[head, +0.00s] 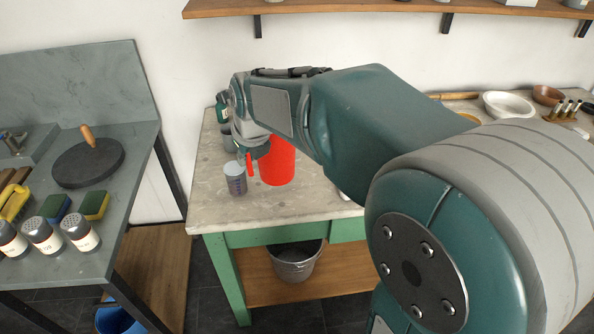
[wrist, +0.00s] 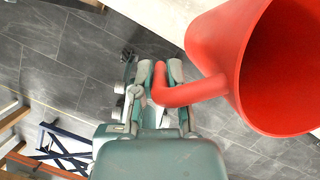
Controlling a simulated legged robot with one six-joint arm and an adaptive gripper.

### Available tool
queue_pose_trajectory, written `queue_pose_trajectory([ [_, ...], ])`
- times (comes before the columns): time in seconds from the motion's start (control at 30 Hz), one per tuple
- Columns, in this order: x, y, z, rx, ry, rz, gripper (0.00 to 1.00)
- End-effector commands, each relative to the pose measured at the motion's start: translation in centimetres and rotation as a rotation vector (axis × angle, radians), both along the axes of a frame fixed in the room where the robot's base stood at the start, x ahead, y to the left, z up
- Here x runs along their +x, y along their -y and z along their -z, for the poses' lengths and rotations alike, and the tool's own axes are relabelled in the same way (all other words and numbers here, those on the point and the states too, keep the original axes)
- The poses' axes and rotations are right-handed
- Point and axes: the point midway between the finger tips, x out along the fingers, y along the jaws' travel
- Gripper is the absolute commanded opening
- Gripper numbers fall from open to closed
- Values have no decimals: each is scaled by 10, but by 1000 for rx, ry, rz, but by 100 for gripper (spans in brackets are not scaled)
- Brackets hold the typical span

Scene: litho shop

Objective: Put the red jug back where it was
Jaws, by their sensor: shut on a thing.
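The red jug (head: 277,161) is over the left part of the green-legged table in the head view, partly hidden behind my arm. In the wrist view the jug (wrist: 215,45) shows at the upper right with its open mouth in sight. My gripper (wrist: 160,80) is shut on the jug's handle. In the head view my gripper (head: 251,155) is at the jug's left side. I cannot tell whether the jug's base touches the tabletop (head: 310,205).
A grey measuring cup (head: 235,179) stands close to the left of the jug. A green bottle (head: 222,108) and a dark container are behind. A white bowl (head: 508,104) is at the right. A grey bench (head: 130,150) with shakers and sponges stands left. A bucket (head: 296,262) sits on the lower shelf.

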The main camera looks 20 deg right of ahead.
Motion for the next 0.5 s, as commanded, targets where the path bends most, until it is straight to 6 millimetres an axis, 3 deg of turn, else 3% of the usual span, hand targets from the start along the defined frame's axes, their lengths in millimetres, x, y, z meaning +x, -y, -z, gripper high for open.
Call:
queue_pose_trajectory([
  [0.17,11,17,8,0,0,5,0],
  [0.5,47,74,39,-1,0,5,0],
])
